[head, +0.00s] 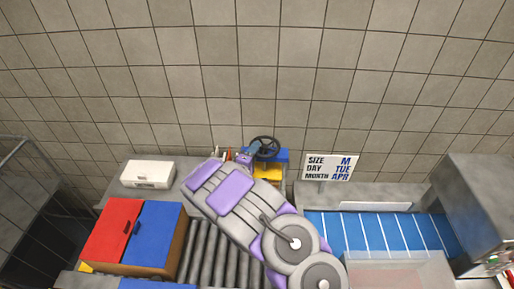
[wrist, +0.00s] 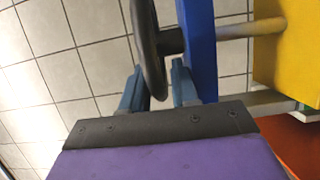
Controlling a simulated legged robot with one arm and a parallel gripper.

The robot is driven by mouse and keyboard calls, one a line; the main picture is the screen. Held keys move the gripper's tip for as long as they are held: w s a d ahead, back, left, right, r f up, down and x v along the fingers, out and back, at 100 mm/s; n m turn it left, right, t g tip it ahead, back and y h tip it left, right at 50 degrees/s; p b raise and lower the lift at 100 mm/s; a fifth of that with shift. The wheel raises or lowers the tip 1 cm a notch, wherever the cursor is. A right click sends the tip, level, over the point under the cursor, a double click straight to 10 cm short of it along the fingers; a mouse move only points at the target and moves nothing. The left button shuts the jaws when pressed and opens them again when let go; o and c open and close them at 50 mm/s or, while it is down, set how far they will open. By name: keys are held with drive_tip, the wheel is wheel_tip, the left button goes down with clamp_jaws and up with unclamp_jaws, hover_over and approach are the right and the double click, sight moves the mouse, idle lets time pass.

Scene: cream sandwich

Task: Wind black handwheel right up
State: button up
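The black handwheel (head: 265,148) stands in front of a blue plate at the back centre, above a yellow part. In the wrist view the handwheel (wrist: 147,45) is seen nearly edge-on, its hub facing the blue plate (wrist: 201,50). My gripper (wrist: 158,68) is open, with its two blue-grey fingers on either side of the lower rim. The rim lies close to the left finger, and a gap shows between it and the right finger. I cannot tell whether the left finger touches it. In the head view my gripper (head: 244,157) is at the wheel's left side.
A wooden box with red and blue lids (head: 158,225) stands at left, beside a roller conveyor (head: 207,250). A white case (head: 148,174) lies behind. At right are a date sign (head: 330,168), a blue conveyor (head: 375,232) and a grey machine (head: 480,200). A tiled wall (head: 250,70) closes the back.

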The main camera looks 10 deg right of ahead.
drive_tip(key=shift+w+d+f, duration=0.1)
drive_tip(key=shift+w+d, duration=0.2)
drive_tip(key=shift+w, duration=0.3)
drive_tip(key=shift+w+a, duration=0.25)
drive_tip(key=shift+a, duration=0.1)
drive_tip(key=shift+d, duration=0.5)
drive_tip(key=shift+c, duration=0.8)
drive_tip(key=shift+a, duration=0.15)
clamp_jaws()
